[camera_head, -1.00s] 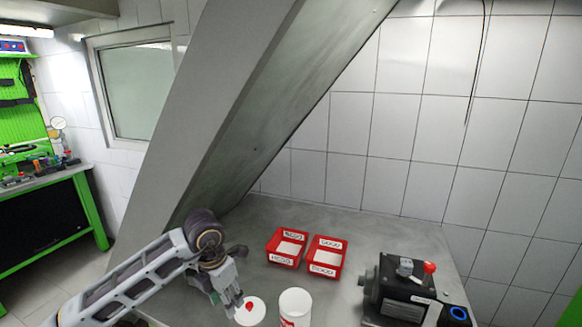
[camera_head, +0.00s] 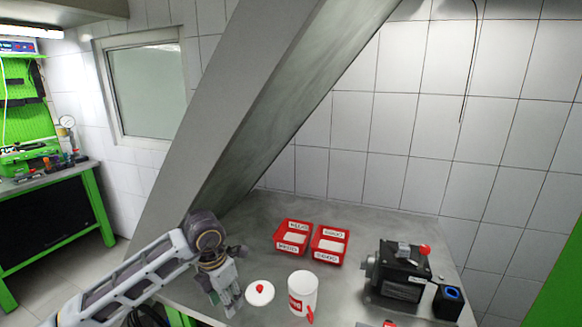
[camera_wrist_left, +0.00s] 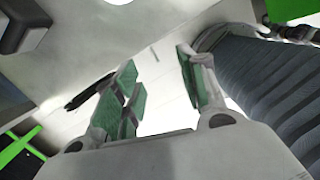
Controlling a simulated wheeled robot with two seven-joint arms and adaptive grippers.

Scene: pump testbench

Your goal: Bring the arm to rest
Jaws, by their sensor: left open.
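My left gripper (camera_head: 227,299) is at the lower left of the table in the head view, with its fingers pointing down. In the left wrist view its two green-padded fingers (camera_wrist_left: 160,92) stand apart with nothing between them. A white round lid with a red knob (camera_head: 260,293) lies on the table just right of the gripper, apart from it. A white cup with red marking (camera_head: 302,293) stands further right. My right gripper does not show.
Two red bins with white labels, the left bin (camera_head: 293,237) and the right bin (camera_head: 330,245), stand behind the cup. A black pump (camera_head: 400,272) with a red knob sits at the right. A thick grey slanted beam (camera_head: 250,100) rises behind my left arm. The table's (camera_head: 375,222) back is clear.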

